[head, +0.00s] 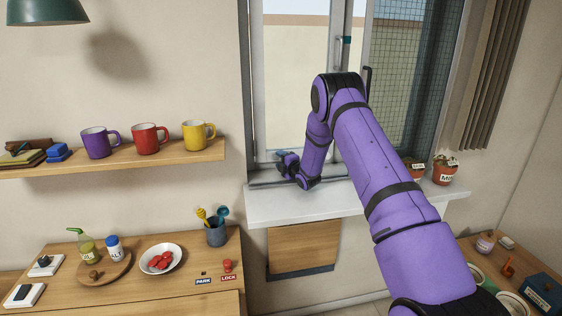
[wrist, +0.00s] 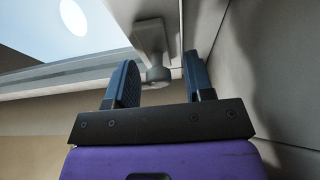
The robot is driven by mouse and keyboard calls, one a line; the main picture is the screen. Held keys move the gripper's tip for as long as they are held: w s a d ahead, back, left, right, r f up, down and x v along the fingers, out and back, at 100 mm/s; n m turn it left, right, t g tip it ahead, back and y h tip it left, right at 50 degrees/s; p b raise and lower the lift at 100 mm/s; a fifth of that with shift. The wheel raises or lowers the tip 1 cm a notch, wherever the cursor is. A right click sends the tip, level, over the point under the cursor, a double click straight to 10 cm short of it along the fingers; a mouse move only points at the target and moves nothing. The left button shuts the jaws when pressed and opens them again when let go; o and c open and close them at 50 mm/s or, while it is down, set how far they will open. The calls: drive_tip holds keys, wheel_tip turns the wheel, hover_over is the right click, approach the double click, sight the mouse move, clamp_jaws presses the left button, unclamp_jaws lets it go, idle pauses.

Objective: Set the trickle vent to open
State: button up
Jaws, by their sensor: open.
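My gripper (head: 283,156) is at the lower left corner of the window, just above the white sill. In the wrist view its two blue fingers (wrist: 160,66) are apart, with nothing clamped between them. A pale grey fitting (wrist: 150,38) with a round knob (wrist: 157,76) is on the frame beyond the fingers. The knob appears in the gap between them, nearer the left finger; I cannot tell whether it touches. This looks like the trickle vent's control, but its setting is not readable. In the head view my gripper and wrist hide this area.
The white window sill (head: 300,206) runs below my arm. Red pots (head: 445,170) stand at its right end. A wooden shelf (head: 120,157) with mugs is on the left wall. A counter (head: 140,283) with a bowl (head: 161,259) and bottles is below it.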

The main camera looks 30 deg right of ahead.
drive_tip(key=s, duration=0.7)
drive_tip(key=s+d, duration=0.1)
drive_tip(key=s, duration=0.2)
drive_tip(key=shift+s+d, duration=0.1)
drive_tip(key=shift+s, duration=0.25)
drive_tip(key=s+a+r+m+g+h, duration=0.25)
drive_tip(key=r+m, duration=0.25)
drive_tip(key=r, duration=1)
drive_tip(key=s+a+r+m+g, duration=0.4)
drive_tip(key=s+a+r+m, duration=0.15)
drive_tip(key=s+r, duration=0.55)
drive_tip(key=s+a+r+m+g, duration=0.1)
drive_tip(key=s+a+m+g, duration=0.1)
drive_tip(key=s, duration=1)
drive_tip(key=s+a+r+m+g, duration=0.1)
drive_tip(key=s+a, duration=0.4)
drive_tip(key=s, duration=0.7)
drive_tip(key=s+a+r+m+g, duration=0.2)
drive_tip(key=s+a+m+g, duration=0.1)
drive_tip(key=s, duration=0.9)
drive_tip(key=a+m, duration=0.1)
drive_tip(key=m, duration=0.1)
drive_tip(key=shift+m+y, duration=0.35)
